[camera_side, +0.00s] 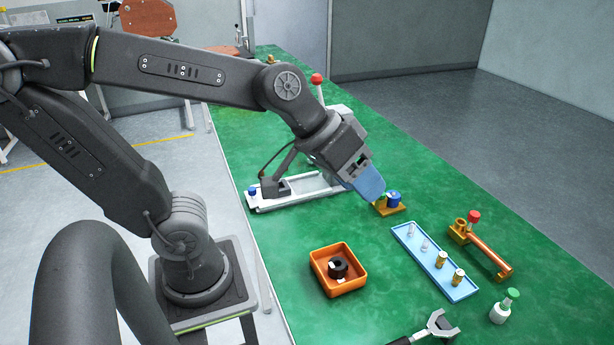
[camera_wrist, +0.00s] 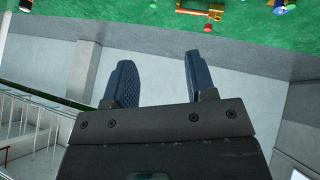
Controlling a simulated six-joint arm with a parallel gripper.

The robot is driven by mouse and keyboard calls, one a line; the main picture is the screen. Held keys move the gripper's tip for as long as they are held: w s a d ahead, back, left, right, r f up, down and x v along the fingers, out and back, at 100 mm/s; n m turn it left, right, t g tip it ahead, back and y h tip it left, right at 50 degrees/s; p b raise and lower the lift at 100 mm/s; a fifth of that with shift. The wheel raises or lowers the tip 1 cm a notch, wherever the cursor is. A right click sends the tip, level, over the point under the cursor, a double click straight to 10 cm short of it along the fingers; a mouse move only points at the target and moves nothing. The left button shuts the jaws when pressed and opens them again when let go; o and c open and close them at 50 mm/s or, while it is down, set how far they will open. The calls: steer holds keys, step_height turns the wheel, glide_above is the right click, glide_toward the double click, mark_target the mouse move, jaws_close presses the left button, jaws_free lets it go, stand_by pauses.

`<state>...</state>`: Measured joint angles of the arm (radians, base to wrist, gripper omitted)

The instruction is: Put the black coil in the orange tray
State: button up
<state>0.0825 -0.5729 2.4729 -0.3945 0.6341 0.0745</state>
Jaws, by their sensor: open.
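The black coil (camera_side: 338,266) lies inside the orange tray (camera_side: 355,284), on the green table. It is a dark ring with a small pale patch beside it. My gripper (camera_side: 371,185) is above the table, up and to the right of the tray, apart from the coil. In the wrist view, the two blue fingers of my gripper (camera_wrist: 158,78) are spread with nothing between them. The coil and the tray do not show in the wrist view.
A blue tray (camera_side: 408,235) with several small parts lies right of the orange tray. A copper-coloured tool (camera_side: 490,251), a green-capped bottle (camera_side: 503,309) and a wrench-like tool (camera_side: 437,326) are nearby. A white fixture (camera_side: 300,194) stands behind.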

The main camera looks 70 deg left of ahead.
steer(key=s+a+f+m+g+y, duration=0.1)
steer(key=s+a+f+y, duration=0.1)
steer(key=s+a, duration=0.3)
steer(key=shift+s+a+y, duration=0.4)
steer(key=shift+y, duration=0.3)
stand_by(0.6)
